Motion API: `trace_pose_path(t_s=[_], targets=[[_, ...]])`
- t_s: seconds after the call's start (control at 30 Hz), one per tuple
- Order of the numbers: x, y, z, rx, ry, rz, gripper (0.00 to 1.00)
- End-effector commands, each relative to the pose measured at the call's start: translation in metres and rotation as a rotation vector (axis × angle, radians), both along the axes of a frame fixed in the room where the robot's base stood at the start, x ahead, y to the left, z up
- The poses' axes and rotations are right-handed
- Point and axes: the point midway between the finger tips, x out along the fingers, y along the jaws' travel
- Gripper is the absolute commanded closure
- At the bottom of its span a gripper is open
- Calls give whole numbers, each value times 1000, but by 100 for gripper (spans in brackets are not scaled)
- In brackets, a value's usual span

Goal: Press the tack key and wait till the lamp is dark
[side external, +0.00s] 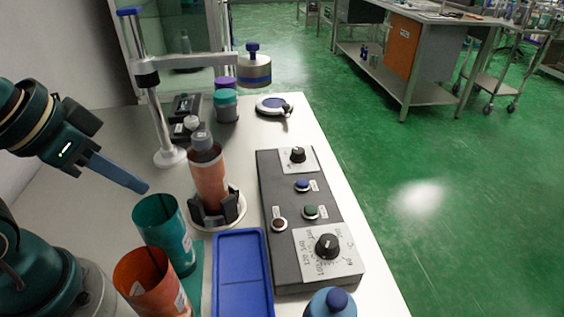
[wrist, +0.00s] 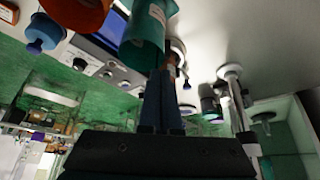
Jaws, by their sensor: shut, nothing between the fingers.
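A dark control box (side external: 282,255) stands right of the middle in the side external view. It carries a blue key (side external: 302,185), a green key (side external: 310,212) and a dark red-brown key (side external: 279,224), each beside a small label. The labels are too small to read, so I cannot tell which is the tack key. No clearly glowing lamp shows on the box. My gripper (side external: 143,188) is shut and empty, well left of the box, above the table. In the wrist view its fingers (wrist: 161,76) point toward the teal cup, and part of the box shows beyond.
A bottle with an orange sleeve (side external: 209,185) stands in a black-jawed holder between my gripper and the box. A teal cup (side external: 160,225), an orange cup (side external: 145,280) and a blue tray (side external: 242,275) lie in front. A post with an arm (side external: 155,110) rises behind.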

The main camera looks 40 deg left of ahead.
Motion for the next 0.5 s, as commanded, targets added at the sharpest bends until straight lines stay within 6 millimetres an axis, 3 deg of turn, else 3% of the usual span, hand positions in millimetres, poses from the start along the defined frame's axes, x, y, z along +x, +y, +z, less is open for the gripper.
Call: trace_pose_path(t_s=[0.37,0.5], targets=[[2,2,1,49,-13,-70,100],[22,14,20,221,-86,-240,100]])
